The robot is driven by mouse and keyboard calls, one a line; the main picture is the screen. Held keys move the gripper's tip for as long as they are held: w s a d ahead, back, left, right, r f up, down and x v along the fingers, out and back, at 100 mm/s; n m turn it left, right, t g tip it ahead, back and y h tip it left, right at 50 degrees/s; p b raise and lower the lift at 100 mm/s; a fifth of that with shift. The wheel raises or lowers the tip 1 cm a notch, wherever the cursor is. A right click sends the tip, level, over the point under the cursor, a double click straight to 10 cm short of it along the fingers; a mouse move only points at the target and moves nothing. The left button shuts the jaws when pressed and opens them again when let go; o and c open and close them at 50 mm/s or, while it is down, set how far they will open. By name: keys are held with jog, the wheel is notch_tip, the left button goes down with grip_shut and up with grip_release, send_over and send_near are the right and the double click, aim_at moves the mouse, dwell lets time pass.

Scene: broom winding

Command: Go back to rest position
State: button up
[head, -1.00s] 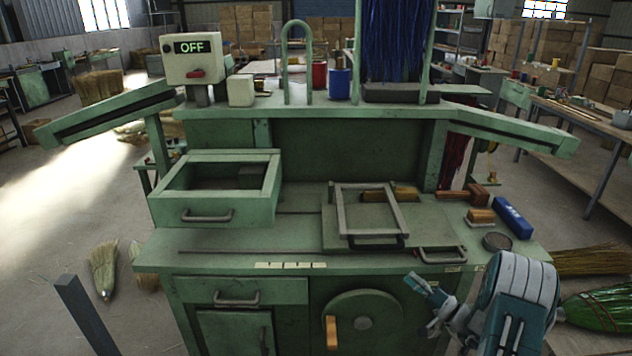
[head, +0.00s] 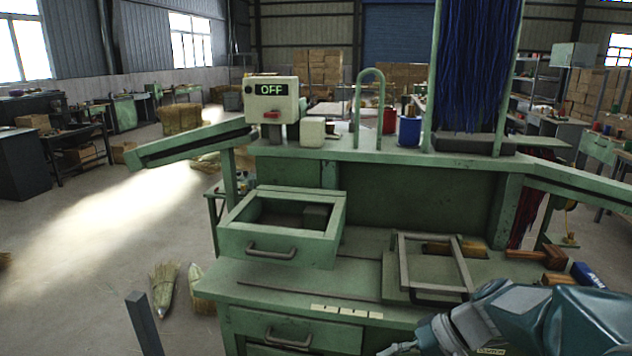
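My arm, teal and grey, reaches in from the lower right of the head view, in front of the green workbench (head: 300,292). My gripper (head: 400,348) shows only as a small pale part at the bottom edge, right of the bench's front drawer. Most of it is cut off by the frame, so I cannot tell whether it is open or shut. I see nothing held in the visible part. The control box (head: 272,98) on the bench's upper shelf reads OFF.
An open drawer box (head: 285,248) and a hinged metal frame (head: 431,290) sit on the bench top. A blue block (head: 588,275) lies at the right. Open floor (head: 85,270) lies further left.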

jog(key=s+d+r+t+h, duration=0.1)
jog(key=s+r+t+h, duration=0.1)
jog(key=s+h, duration=0.3)
jog(key=s+d+r+t+h, duration=0.1)
jog(key=s+r+t+h, duration=0.1)
jog(key=s, duration=0.6)
jog(key=t+h, duration=0.1)
jog(key=h, duration=0.1)
jog(key=shift+s+r+h, duration=0.2)
jog(key=shift+r+h, duration=0.1)
jog(key=shift+h, duration=0.1)
dwell(1.1)
